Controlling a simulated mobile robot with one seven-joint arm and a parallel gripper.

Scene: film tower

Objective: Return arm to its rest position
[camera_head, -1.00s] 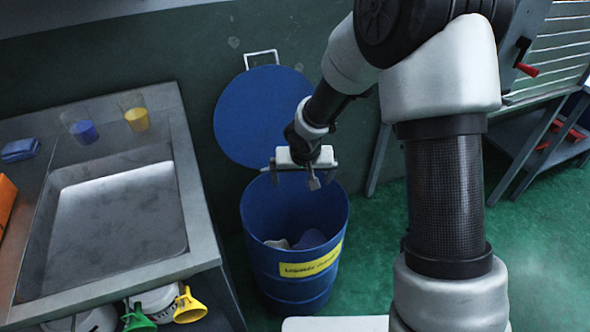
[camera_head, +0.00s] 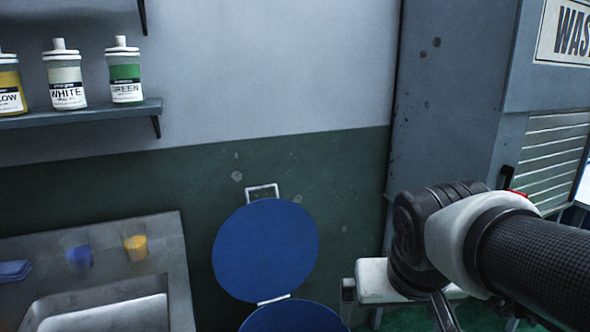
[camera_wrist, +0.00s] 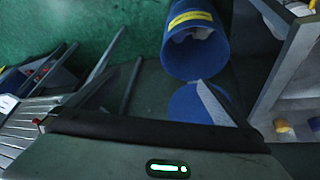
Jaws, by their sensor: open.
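My gripper (camera_head: 400,302) shows in the head view as a pale block with a dark finger at its left end. It is right of the blue drum's open lid, and my arm link hides part of it. The jaws are open and I see nothing held. In the wrist view, the gripper's grey housing with a green light fills the bottom. My arm (camera_head: 520,262) reaches in from the right edge, bent at a dark joint.
The blue drum (camera_head: 295,318) stands below its raised round lid (camera_head: 265,250); pale scraps show inside it in the wrist view. A sink counter (camera_head: 160,235) with two cups is left. A shelf (camera_head: 85,113) holds bottles. A grey cabinet (camera_head: 455,100) stands behind my arm.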

